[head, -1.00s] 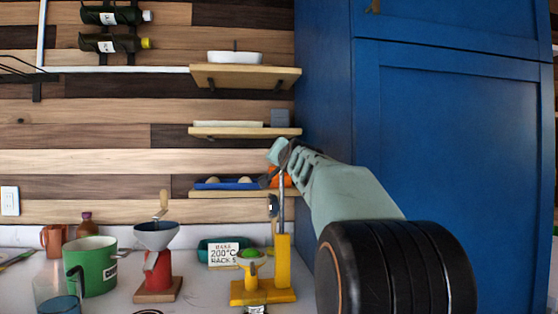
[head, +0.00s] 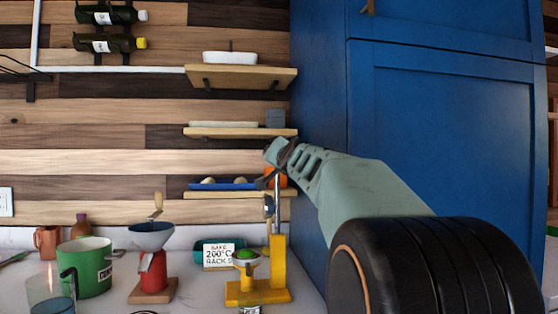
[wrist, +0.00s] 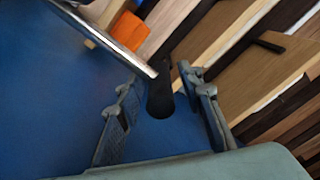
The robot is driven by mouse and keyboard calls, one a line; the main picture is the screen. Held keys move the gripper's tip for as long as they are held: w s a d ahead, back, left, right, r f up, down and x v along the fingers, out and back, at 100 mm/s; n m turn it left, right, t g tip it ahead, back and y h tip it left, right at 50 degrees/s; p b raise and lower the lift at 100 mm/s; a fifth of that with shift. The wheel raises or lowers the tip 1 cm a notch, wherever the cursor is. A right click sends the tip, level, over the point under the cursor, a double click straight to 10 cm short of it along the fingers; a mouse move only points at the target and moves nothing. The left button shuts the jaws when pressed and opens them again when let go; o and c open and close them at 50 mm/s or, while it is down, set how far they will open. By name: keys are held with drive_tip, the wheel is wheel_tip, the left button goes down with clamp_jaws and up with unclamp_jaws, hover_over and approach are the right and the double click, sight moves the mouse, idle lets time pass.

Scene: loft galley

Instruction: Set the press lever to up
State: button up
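The yellow press (head: 277,262) stands on the white counter, left of the tall blue cabinet. Its metal lever rod (head: 277,200) points almost straight up. A green round thing (head: 246,254) sits in the press's cup. My gripper (head: 272,155) is at the top of the rod; its fingers are small and partly hidden there. In the wrist view, the silver rod (wrist: 110,36) ends in a black grip (wrist: 160,92). My gripper (wrist: 165,108) has its two fingers apart, one on each side of the grip, with gaps visible.
The blue cabinet (head: 450,140) stands close behind and right of my arm. Wooden shelves (head: 240,133) are on the wall behind the gripper. A red grinder (head: 153,272), a green pot (head: 92,270) and a sign (head: 219,255) stand left of the press.

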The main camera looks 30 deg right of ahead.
drive_tip(key=shift+v, duration=1.65)
drive_tip(key=shift+a, duration=0.15)
